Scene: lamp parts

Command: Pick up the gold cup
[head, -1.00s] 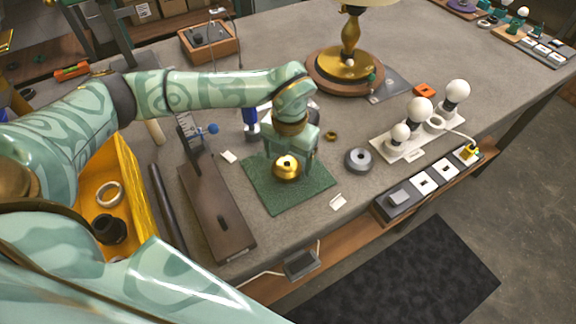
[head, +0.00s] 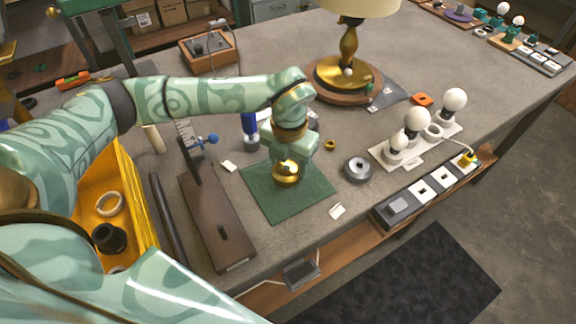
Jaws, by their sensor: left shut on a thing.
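The gold cup (head: 285,174) is a small, shiny, rounded piece over the green mat (head: 305,204) on the grey workbench. My left gripper (head: 287,163) is above it, pointing down, and is shut on the cup. The gripper hides the cup's upper part. I cannot tell clearly whether the cup's underside touches the mat. My right gripper is not in view.
A lamp on a round wooden base (head: 343,82) stands behind. A bulb board (head: 417,143) and a grey disc (head: 357,169) are to the right. A dark wooden fixture (head: 217,221) and a yellow bin (head: 137,200) are to the left. The mat's front is clear.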

